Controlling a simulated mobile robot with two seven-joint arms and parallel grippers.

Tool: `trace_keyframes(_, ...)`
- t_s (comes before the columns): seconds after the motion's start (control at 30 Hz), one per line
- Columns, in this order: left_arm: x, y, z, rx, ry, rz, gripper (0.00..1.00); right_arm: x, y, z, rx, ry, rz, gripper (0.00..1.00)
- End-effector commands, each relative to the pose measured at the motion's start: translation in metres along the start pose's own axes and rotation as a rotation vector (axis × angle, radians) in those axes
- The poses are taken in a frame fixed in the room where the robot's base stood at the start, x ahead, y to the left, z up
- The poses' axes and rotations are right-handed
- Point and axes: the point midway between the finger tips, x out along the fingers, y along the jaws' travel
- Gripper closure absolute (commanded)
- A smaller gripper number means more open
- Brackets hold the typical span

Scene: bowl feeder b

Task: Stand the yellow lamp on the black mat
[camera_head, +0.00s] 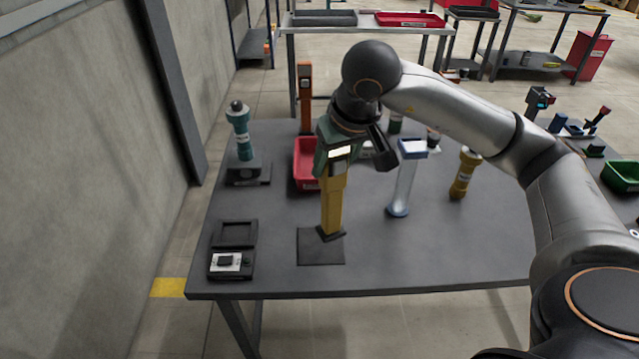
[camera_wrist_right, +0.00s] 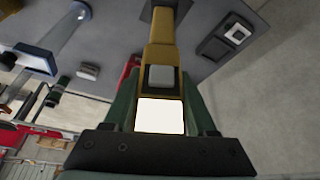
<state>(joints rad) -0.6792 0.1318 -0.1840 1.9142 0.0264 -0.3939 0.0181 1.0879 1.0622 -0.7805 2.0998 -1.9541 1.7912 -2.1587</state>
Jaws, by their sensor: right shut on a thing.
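The yellow lamp (camera_head: 332,207) is upright in my right gripper (camera_head: 336,160), its dark foot over the back right part of the black mat (camera_head: 318,253). I cannot tell whether the foot touches the mat. In the right wrist view the lamp (camera_wrist_right: 162,57) runs away from the camera between the green fingers of my right gripper (camera_wrist_right: 163,105), which are shut on its upper part beside the bright white panel. The foot and mat are mostly hidden there. My left gripper is in neither view.
A black device with a white panel (camera_head: 230,262) lies left of the mat. A teal bottle-like thing (camera_head: 241,135) stands at the back left and a red bin (camera_head: 303,172) behind the lamp. A clear tube (camera_head: 403,185) and a yellow cylinder (camera_head: 464,173) stand to the right. The front right of the table is clear.

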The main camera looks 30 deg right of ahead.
Motion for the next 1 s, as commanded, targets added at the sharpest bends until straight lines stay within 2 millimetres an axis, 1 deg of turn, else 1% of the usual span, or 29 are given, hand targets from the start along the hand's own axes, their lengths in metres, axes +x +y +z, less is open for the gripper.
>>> trace_keyframes(0.03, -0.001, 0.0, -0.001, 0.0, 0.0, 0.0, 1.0, 0.014, -0.002, -0.001, 0.0, -0.008, 0.001, 1.0)
trace_keyframes(0.1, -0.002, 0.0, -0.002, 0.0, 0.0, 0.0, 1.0, 0.028, -0.003, -0.006, 0.0, -0.007, 0.001, 1.0)
trace_keyframes(0.2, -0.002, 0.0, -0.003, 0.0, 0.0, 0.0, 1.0, 0.043, -0.005, -0.01, -0.001, -0.005, 0.001, 1.0)
trace_keyframes(0.37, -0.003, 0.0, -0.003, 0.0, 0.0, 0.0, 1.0, 0.054, -0.006, -0.014, 0.0, -0.003, 0.0, 1.0)
trace_keyframes(0.47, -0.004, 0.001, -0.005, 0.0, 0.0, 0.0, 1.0, 0.067, -0.007, -0.017, -0.001, -0.005, 0.001, 1.0)
trace_keyframes(0.6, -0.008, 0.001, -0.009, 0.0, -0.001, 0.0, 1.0, 0.084, -0.007, -0.008, -0.002, -0.005, 0.002, 1.0)
trace_keyframes(0.7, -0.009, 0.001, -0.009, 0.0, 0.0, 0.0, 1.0, 0.09, -0.007, -0.005, -0.001, -0.003, 0.001, 1.0)
trace_keyframes(1.0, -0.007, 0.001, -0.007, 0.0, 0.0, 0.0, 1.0, 0.092, -0.007, -0.005, -0.001, -0.001, 0.001, 1.0)
